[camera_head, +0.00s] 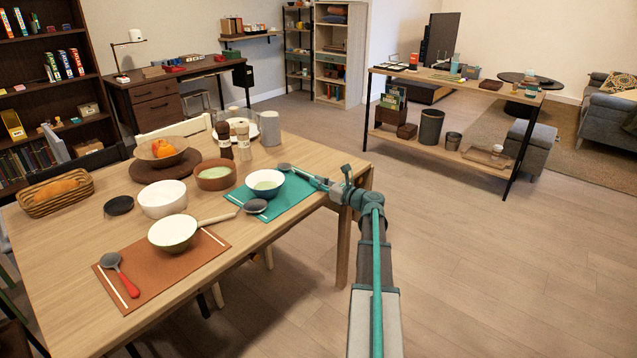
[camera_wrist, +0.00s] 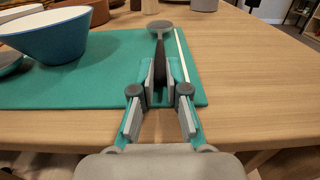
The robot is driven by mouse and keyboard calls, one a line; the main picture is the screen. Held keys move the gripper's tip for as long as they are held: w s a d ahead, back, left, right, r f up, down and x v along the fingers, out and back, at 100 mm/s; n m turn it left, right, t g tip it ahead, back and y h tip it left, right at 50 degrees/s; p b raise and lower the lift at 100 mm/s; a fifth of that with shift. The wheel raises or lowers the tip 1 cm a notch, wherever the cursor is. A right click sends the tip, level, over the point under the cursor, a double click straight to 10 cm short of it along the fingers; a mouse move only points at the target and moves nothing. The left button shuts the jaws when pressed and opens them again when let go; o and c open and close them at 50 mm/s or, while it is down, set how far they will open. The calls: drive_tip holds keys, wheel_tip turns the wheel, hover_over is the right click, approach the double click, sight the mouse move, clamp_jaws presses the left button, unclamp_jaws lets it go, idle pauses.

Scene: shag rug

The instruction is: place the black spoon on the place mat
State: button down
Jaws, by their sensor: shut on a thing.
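My gripper (camera_head: 324,184) reaches in from the right over the table's near right corner. In the wrist view my gripper (camera_wrist: 160,88) is shut on the dark handle of the black spoon (camera_wrist: 159,56). The spoon's grey bowl points away from my gripper; in the head view the spoon (camera_head: 285,167) extends to the upper left. The teal place mat (camera_head: 292,203) lies at the table's right end and also shows in the wrist view (camera_wrist: 105,72). The spoon is over the mat, left of its white stripe. I cannot tell whether it touches the mat. The fingers hide the handle's end.
A blue-and-white bowl (camera_head: 265,183) stands on the teal mat, left of the spoon. A brown mat (camera_head: 150,290) holds a bowl and a red-handled spoon (camera_head: 112,262). Pepper mills (camera_head: 224,140) stand behind.

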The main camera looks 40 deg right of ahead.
drive_tip(key=c, duration=1.2)
unclamp_jaws()
